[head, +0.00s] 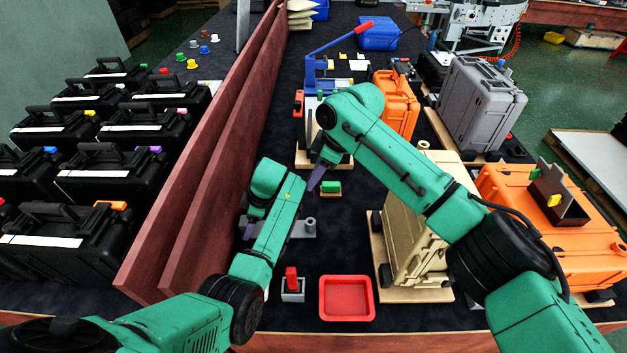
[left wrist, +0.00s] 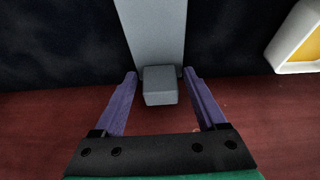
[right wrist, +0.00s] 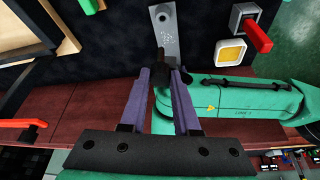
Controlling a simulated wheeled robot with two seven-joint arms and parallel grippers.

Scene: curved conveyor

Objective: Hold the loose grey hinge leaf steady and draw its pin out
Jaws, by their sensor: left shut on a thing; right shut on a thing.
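The grey hinge leaf (head: 300,229) lies on the dark table, partly hidden by my left arm. In the left wrist view its grey end block (left wrist: 160,88) sits between the purple fingers of my left gripper (left wrist: 160,75), shut on the leaf. My right gripper (head: 314,180) points down above the table. In the right wrist view its fingers (right wrist: 160,70) are nearly together on a dark pin (right wrist: 159,57), in front of the leaf's plate (right wrist: 166,30) with its round post. The pin is mostly hidden; whether it is still inside the leaf I cannot tell.
A red tray (head: 346,298) and a red-topped block (head: 292,284) stand near the front edge. A beige case (head: 412,240) stands to the right. Dark red boards (head: 205,190) form a barrier on the left. A small green block (head: 331,187) lies beyond the leaf.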

